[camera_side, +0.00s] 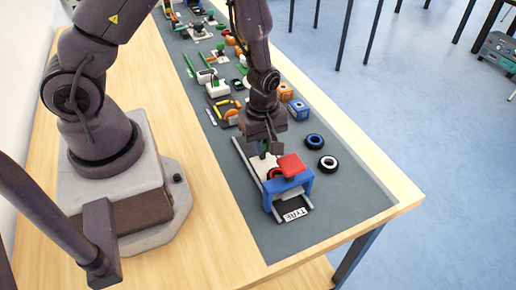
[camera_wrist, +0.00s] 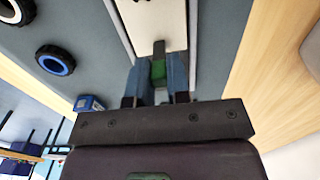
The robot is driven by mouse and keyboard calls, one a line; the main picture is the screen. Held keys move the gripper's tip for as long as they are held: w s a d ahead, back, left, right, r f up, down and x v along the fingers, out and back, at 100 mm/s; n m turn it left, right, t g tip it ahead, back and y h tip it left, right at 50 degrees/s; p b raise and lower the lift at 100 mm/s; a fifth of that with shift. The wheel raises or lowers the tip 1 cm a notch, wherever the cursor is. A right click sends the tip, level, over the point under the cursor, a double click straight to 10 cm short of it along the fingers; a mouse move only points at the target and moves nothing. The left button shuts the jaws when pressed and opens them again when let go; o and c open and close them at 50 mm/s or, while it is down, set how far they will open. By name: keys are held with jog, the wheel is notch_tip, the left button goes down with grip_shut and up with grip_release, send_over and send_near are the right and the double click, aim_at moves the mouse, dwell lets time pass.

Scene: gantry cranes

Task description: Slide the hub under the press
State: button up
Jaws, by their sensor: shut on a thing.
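The press is a blue frame (camera_side: 303,184) with a red block (camera_side: 291,165) on top, standing over two grey rails in the side view. My gripper (camera_side: 264,151) is behind the press, low over the rails. In the wrist view my gripper (camera_wrist: 157,75) is shut on a small green grip (camera_wrist: 158,70) with a dark post in front of it. Ahead of the grip, a pale plate (camera_wrist: 158,22) lies between the rails. A red rounded part (camera_side: 274,173) shows at the press's left side; I cannot tell whether it is the hub.
A tyre with a blue ring (camera_side: 315,141) and one with a white ring (camera_side: 328,163) lie right of the rails. A TYRE label (camera_side: 295,214) lies at the rails' near end. Orange and blue blocks and several small parts crowd the mat farther back. The near mat is clear.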

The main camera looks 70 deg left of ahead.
jog(key=shift+w+d, duration=0.1)
jog(key=shift+d, duration=2.05)
jog(key=o, duration=0.8)
notch_tip(320, 180, up, 7)
